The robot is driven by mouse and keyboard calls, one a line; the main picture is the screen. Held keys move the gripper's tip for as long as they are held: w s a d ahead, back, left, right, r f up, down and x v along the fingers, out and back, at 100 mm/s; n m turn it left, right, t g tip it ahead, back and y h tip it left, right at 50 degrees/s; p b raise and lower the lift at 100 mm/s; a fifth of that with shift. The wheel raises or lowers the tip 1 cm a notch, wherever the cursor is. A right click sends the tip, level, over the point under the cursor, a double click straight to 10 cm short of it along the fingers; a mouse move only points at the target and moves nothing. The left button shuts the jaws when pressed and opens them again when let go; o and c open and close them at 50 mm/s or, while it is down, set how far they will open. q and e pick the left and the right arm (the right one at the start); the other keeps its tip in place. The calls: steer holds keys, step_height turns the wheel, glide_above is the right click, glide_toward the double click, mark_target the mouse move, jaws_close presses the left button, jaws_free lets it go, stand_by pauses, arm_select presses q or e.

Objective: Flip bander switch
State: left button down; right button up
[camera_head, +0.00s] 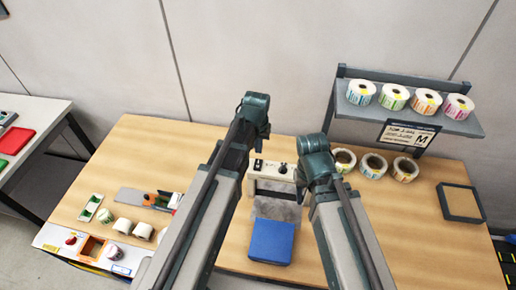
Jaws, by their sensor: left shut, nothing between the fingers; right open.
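The bander (277,189) is a pale machine with a grey front, standing on the wooden table between my two arms. Its top panel carries a small dark switch-like part (258,163) at the left and a dark round knob (283,168) at the right. The switch's position is too small to tell. My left arm rises just left of the bander, and my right arm covers its right edge. Both arms end in view at dark teal joints. No fingers of either gripper show; they seem hidden behind the arms.
A blue box (271,241) sits in front of the bander. Label rolls (373,166) stand at the right below a shelf (434,119) holding more rolls. A dark-framed tray (460,202) lies far right. Tools (158,200) and small rolls (122,226) lie left.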

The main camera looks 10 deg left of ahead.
mark_target(259, 162)
arm_select(q)
steer(key=f+b, duration=0.3)
steer(key=f, duration=0.1)
steer(key=w+f+b, duration=0.1)
steer(key=f+b, duration=0.1)
steer(key=shift+f+b, duration=0.35)
steer(key=shift+f, duration=0.05)
